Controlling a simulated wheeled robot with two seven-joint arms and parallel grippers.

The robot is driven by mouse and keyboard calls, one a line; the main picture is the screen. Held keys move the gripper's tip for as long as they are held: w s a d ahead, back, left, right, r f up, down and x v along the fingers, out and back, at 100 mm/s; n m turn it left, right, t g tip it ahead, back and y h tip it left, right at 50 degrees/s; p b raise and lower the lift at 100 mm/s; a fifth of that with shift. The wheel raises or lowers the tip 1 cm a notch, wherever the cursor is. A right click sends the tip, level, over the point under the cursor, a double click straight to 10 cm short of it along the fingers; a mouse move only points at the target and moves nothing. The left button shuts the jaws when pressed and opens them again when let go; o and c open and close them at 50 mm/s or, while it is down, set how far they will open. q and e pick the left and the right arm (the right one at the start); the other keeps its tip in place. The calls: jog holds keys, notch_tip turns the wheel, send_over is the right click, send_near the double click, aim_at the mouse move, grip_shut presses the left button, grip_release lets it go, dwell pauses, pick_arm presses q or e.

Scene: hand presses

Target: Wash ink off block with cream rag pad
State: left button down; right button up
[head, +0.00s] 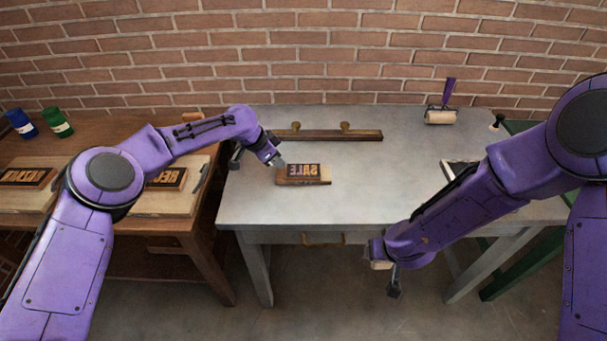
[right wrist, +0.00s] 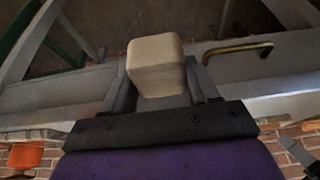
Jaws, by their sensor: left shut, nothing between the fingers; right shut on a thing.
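The block (head: 304,170) has mirrored raised letters on a dark face and lies on the grey table, letters up. Its lighter wooden edge faces me. My left gripper (head: 276,162) is shut and empty, just left of the block's upper left corner; I cannot tell whether it touches. My right gripper (right wrist: 157,75) is shut on the cream rag pad (right wrist: 155,62). In the head view the cream pad (head: 381,265) shows only partly behind my right wrist, low in front of the table's front edge and away from the block.
A dark wooden bar (head: 330,135) with two knobs lies behind the block. A roller (head: 440,115) stands at the back right. The grey table (head: 400,170) is clear right of the block. A drawer handle (head: 322,239) sticks out in front. A wooden table (head: 135,130) with other blocks stands left.

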pick_arm(q)
jog(key=shift+f+b, duration=0.75)
jog(key=shift+f, duration=0.25)
pick_arm(e)
jog(key=shift+f, duration=0.75)
